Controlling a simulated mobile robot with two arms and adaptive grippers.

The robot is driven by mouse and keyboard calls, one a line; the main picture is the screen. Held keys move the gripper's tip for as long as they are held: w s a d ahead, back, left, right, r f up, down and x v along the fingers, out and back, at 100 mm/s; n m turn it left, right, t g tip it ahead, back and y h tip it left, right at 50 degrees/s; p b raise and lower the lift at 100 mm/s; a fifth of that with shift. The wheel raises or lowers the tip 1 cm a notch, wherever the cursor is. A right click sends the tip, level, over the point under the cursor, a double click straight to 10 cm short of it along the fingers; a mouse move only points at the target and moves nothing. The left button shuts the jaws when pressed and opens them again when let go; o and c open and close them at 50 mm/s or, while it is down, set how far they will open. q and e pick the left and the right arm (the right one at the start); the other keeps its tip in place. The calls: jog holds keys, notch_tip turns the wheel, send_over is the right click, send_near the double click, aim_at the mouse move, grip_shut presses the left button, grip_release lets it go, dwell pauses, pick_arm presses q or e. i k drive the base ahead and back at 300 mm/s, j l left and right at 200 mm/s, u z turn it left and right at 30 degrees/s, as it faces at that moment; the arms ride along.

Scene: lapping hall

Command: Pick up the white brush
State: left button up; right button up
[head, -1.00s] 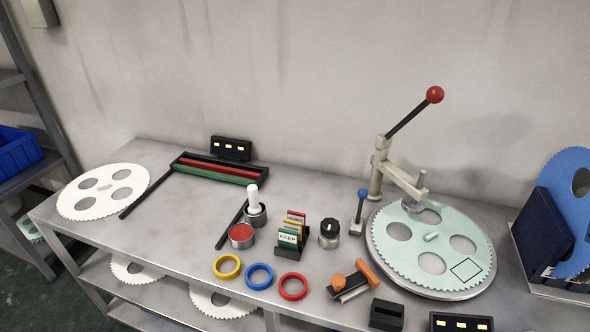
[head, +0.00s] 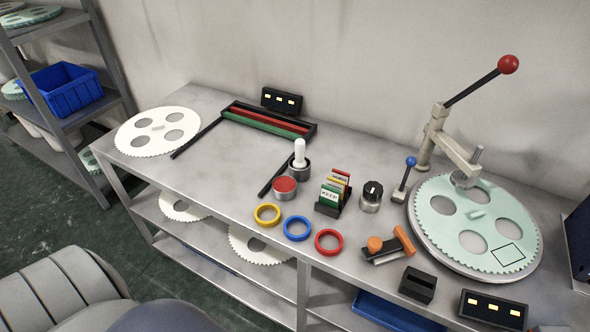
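The white brush (head: 300,152) stands upright with its white handle up, in a small dark grey metal cup (head: 300,170) near the middle of the bench. Its lower end is hidden inside the cup. A round tin with a red top (head: 285,185) is close in front of the cup. Neither of my grippers is in view.
A black rod (head: 272,184) lies left of the tin. A card holder (head: 330,203), a knob (head: 371,193), and yellow, blue and red rings (head: 328,241) are nearby. A lever press (head: 437,135) stands right, over a green toothed disc (head: 444,205). The bench's left middle (head: 205,170) is clear.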

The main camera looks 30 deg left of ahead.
aim_at(300, 163)
jog(key=j+z, duration=0.15)
jog(key=j, duration=0.5)
jog(key=j+z, duration=0.15)
jog(key=j, duration=0.5)
jog(key=k, duration=0.05)
